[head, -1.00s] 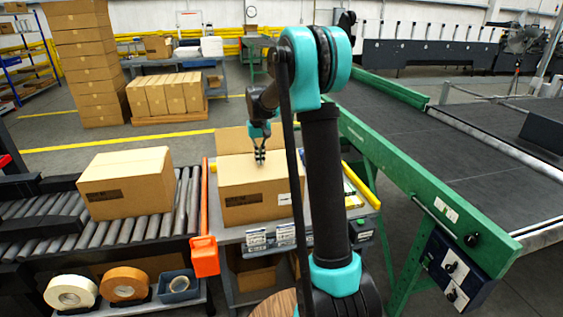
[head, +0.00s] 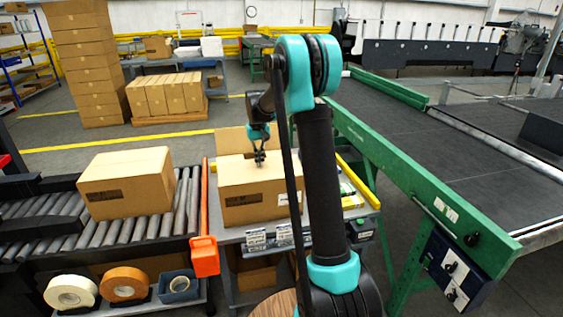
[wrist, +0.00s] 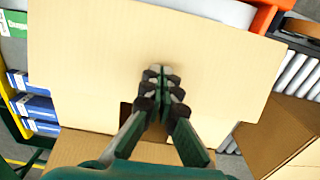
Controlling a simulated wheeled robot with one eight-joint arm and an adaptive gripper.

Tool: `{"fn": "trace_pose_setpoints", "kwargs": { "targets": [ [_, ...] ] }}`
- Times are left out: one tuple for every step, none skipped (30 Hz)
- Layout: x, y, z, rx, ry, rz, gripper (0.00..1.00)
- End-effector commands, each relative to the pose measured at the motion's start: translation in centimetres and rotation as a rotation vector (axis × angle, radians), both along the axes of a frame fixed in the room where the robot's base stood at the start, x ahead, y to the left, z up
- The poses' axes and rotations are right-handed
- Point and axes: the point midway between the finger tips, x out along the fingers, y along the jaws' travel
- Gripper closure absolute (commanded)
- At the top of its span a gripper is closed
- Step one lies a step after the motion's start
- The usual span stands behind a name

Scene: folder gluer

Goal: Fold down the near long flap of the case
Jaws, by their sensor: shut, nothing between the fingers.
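The case (head: 252,207) is a brown cardboard box on the grey bench. Its near long flap (head: 240,172) lies roughly flat over the top, and it fills much of the wrist view (wrist: 90,70). The far flap (head: 231,140) stands up behind it. It seems to show as the board at the bottom of the wrist view (wrist: 85,150), with a small dark gap between the boards. My gripper (head: 260,160) is shut and empty, pointing down over the top of the case. In the wrist view its fingertips (wrist: 162,72) are over the near flap; I cannot tell whether they touch it.
A closed carton (head: 125,185) stands on the roller conveyor (head: 188,200) at left. An orange post (head: 205,255) stands between conveyor and bench. A green-framed belt conveyor (head: 420,185) runs along the right. Tape rolls (head: 124,283) sit on a low shelf at front left.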

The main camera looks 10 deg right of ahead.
Motion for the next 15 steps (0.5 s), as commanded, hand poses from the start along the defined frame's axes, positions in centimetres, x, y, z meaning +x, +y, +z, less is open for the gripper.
{"fn": "trace_pose_setpoints", "kwargs": {
  "targets": [
    [0.3,0.0,-0.4,0.0,0.0,0.0,1.0],
    [0.4,0.0,-0.6,0.0,0.0,0.0,1.0],
    [0.6,0.0,-0.9,0.0,0.0,0.0,1.0],
    [0.8,0.0,-1.1,0.0,0.0,0.0,1.0],
    [0.9,0.0,-1.2,0.0,0.0,0.0,1.0],
    [1.0,0.0,-1.4,0.0,0.0,0.0,1.0],
    [1.0,0.0,-1.4,0.0,0.0,0.0,1.0],
    [1.0,0.0,-1.4,0.0,0.0,0.0,1.0],
    [1.0,0.0,-1.4,0.0,0.0,0.0,1.0],
    [1.0,0.0,-1.4,0.0,0.0,0.0,1.0],
    [1.0,0.0,-1.4,0.0,0.0,0.0,1.0],
    [1.0,0.0,-1.4,0.0,0.0,0.0,1.0],
    [1.0,0.0,-1.4,0.0,0.0,0.0,1.0],
    [1.0,0.0,-1.4,0.0,0.0,0.0,1.0],
    [1.0,0.0,-1.3,0.0,0.0,0.0,1.0]
  ]
}}
